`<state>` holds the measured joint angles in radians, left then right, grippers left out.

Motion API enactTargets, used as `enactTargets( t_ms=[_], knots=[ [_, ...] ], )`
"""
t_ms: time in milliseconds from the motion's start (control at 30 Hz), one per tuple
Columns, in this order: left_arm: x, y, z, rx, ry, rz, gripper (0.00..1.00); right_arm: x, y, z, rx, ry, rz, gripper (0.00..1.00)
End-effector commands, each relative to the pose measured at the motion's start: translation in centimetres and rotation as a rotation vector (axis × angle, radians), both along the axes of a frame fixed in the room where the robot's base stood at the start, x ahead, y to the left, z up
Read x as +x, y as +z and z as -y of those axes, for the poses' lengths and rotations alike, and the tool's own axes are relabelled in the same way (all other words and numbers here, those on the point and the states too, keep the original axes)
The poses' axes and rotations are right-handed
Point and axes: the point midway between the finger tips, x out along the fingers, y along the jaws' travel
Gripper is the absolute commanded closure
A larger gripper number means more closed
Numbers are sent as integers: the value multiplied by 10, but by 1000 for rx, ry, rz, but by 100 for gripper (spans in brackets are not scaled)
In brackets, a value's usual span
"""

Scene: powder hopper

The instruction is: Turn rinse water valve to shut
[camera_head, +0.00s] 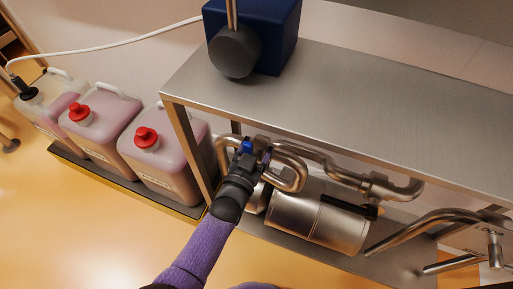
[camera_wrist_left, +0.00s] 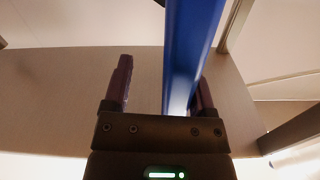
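The rinse water valve's blue handle (camera_head: 246,146) shows at the steel piping under the shelf, mostly hidden by my left gripper (camera_head: 257,153). In the left wrist view the blue handle (camera_wrist_left: 190,55) is a long upright bar. It runs down between the two dark fingers of my left gripper (camera_wrist_left: 162,90), close against the right finger and partly covering it. A clear gap shows between the bar and the left finger, so the gripper is open. Whether the bar touches the right finger I cannot tell. My right gripper is not in view.
A steel shelf (camera_head: 350,95) stands above the pipes (camera_head: 345,175) and a steel cylinder (camera_head: 315,222). A blue box (camera_head: 277,35) sits on the shelf. Canisters with red caps (camera_head: 165,165) stand on a dark tray at left. Bent steel tubes (camera_head: 425,228) are at right.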

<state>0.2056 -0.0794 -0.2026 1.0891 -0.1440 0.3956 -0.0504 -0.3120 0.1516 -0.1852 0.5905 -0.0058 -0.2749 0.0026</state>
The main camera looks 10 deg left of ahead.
Motion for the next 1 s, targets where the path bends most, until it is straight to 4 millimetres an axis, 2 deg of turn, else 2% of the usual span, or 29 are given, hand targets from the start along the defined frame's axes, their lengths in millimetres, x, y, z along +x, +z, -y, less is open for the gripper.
enactTargets(
  t_ms=[433, 567, 800, 1000],
  knots=[
    [-4, 2, -2, 1, 1, 1, 32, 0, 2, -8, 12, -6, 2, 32],
    [-24, 4, -7, 1, 1, 0, 32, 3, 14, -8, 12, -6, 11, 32],
    [-70, 4, -19, 1, 0, -1, 32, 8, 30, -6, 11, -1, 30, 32],
    [-94, 2, -26, 0, 0, 2, 32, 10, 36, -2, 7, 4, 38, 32]
  ],
)
